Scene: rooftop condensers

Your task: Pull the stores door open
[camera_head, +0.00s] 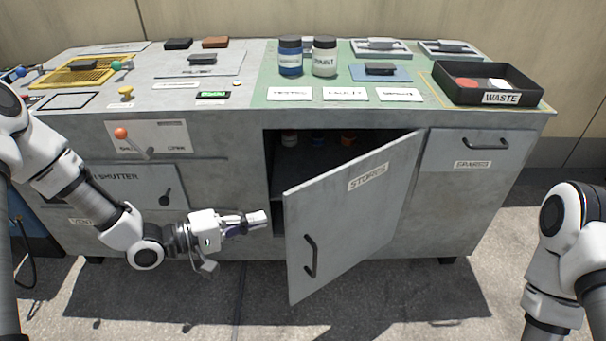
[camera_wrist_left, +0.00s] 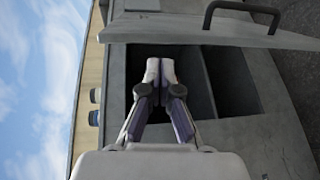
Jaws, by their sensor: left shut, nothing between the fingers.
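The grey stores door (camera_head: 352,215) is swung partly open toward me, hinged at its right side. Its label reads STORES, and its dark bar handle (camera_head: 310,257) is near the free left edge. The door also crosses the top of the left wrist view (camera_wrist_left: 190,30), with its handle (camera_wrist_left: 240,14). My left gripper (camera_head: 262,219) is shut and empty, just left of the door's free edge, in front of the cabinet opening. In the left wrist view its closed fingertips (camera_wrist_left: 160,66) point toward the dark opening. My right gripper is out of view.
The open compartment (camera_head: 300,160) is dark, with several small containers on a shelf. Left of it are a red-knobbed lever (camera_head: 121,133) and a shutter panel (camera_head: 120,185). Two jars (camera_head: 307,58) and a black waste tray (camera_head: 487,101) stand on the worktop. The floor before the door is clear.

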